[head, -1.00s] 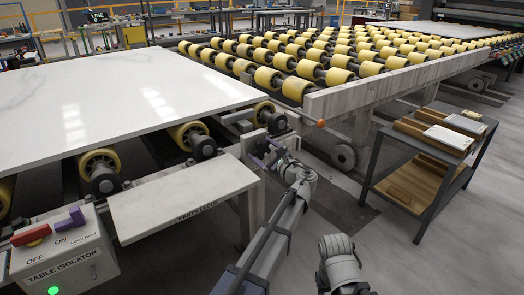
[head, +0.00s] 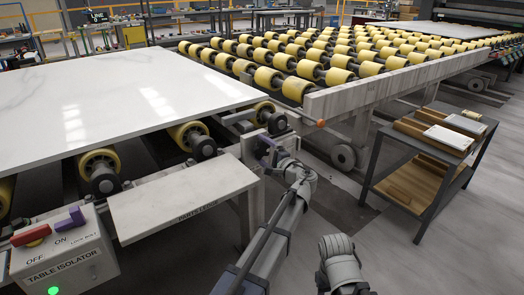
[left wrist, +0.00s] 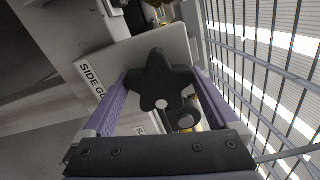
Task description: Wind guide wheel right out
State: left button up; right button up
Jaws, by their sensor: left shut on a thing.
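A black star-shaped knob (left wrist: 158,80) sits in front of a pale plate (left wrist: 95,68) whose partly covered label begins "SIDE G". My left gripper (left wrist: 160,92) is shut on the knob, with one purple finger on each side. In the head view my left gripper (head: 265,148) is at the table's near right corner, beside a dark round part (head: 277,122). The knob is hidden there, and I cannot make out the guide wheel for certain. My right arm shows at the bottom, but its gripper is out of view.
A white stone slab (head: 130,85) lies on yellow rollers (head: 98,160) at left. A roller conveyor with a pale side rail (head: 380,88) stands behind. A table isolator box (head: 65,255) is at lower left, a cart (head: 425,170) at right. Floor between is open.

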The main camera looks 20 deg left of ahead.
pick_arm(q)
jog(key=shift+n, duration=0.6)
jog(key=shift+s, duration=0.1)
jog(key=o, duration=1)
jog(key=v, duration=0.7)
jog(key=shift+s+d, duration=0.25)
jog(key=shift+d, duration=0.1)
jog(key=shift+f, duration=0.1)
